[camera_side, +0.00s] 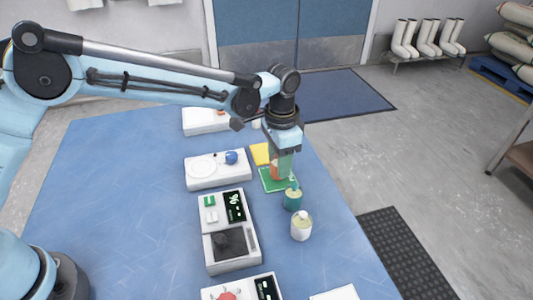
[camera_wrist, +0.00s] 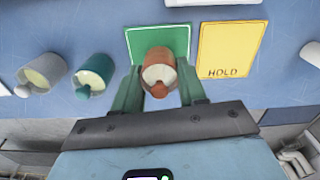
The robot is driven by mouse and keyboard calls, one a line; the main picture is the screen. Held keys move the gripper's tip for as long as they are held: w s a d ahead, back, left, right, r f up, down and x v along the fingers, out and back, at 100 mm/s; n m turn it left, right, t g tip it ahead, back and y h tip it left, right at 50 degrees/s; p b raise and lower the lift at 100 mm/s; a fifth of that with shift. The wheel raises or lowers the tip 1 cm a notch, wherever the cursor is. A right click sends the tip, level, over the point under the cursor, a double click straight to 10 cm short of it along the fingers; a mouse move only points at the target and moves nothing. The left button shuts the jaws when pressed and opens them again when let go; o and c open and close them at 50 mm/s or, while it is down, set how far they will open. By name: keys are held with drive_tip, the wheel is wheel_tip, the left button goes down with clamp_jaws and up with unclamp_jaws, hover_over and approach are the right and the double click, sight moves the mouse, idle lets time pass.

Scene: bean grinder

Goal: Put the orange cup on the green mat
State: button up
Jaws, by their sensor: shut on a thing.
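The orange cup (camera_side: 274,171) is between the fingers of my gripper (camera_side: 280,163), which is shut on it. In the wrist view the cup (camera_wrist: 159,72) sits between the two green fingers (camera_wrist: 159,82), its pale open mouth and a small spout or handle showing. The green mat (camera_side: 280,184) is directly beneath or just behind the cup in the side view. In the wrist view the cup overlaps the near edge of the green mat (camera_wrist: 143,37). I cannot tell whether the cup's base touches the mat; the fingers partly hide it.
A yellow mat marked HOLD (camera_wrist: 232,47) lies beside the green one. A teal cup (camera_side: 293,198) and a cream cup (camera_side: 301,227) stand close by. The blue table is otherwise mostly clear at left.

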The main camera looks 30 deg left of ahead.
drive_tip(key=shift+f, duration=0.25)
drive_tip(key=shift+f, duration=0.15)
drive_tip(key=o, duration=1.2)
drive_tip(key=shift+c, duration=0.2)
